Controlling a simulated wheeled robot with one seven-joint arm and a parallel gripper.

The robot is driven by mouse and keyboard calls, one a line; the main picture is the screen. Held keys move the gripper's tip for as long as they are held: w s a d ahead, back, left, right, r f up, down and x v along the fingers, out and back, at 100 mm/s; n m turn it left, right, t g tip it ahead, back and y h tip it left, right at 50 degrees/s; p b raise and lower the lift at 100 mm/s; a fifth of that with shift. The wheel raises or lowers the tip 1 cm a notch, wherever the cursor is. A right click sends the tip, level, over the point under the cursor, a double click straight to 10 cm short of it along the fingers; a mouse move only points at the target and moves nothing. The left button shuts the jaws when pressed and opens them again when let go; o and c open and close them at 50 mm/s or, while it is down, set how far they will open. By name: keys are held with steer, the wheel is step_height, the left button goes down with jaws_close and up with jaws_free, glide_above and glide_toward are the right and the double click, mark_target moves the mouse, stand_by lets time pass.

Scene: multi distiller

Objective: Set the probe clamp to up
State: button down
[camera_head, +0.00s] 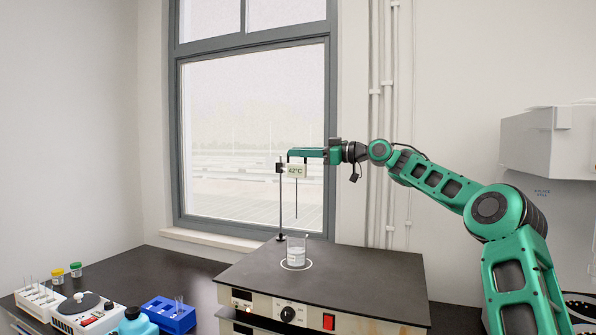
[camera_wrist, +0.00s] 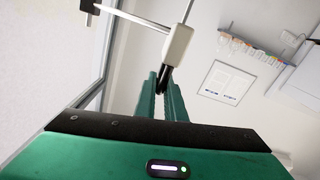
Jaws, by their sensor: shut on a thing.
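The probe clamp is a small black block (camera_head: 279,168) high on a thin upright rod (camera_head: 281,210) at the back of the hotplate. It carries a pale display reading 42°C (camera_head: 296,171) and a thin probe (camera_head: 296,202). The probe hangs above a glass beaker (camera_head: 297,252), its lower end clear of the rim. My gripper (camera_head: 290,153) reaches in from the right at the display's top. In the wrist view, my gripper (camera_wrist: 162,85) is shut on a black part (camera_wrist: 163,78) of the probe clamp, just below its whitish housing (camera_wrist: 178,44). The fingers partly hide this part.
The beaker stands on a white ring on the dark hotplate top (camera_head: 370,275), with a knob (camera_head: 288,314) and red switch (camera_head: 329,321) in front. A blue rack (camera_head: 168,317) and white tube rack (camera_head: 40,302) stand left. A window (camera_head: 250,130) is behind.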

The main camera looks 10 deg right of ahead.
steer(key=shift+w+d+r, duration=0.15)
steer(key=shift+d+r, duration=0.15)
steer(key=shift+r, duration=0.1)
steer(key=c, duration=1.9)
jaws_free()
steer(key=shift+f, duration=0.1)
steer(key=shift+a, duration=0.1)
steer(key=shift+d+f, duration=0.1)
steer(key=shift+d, duration=0.1)
steer(key=v, duration=1)
steer(key=shift+d, duration=0.1)
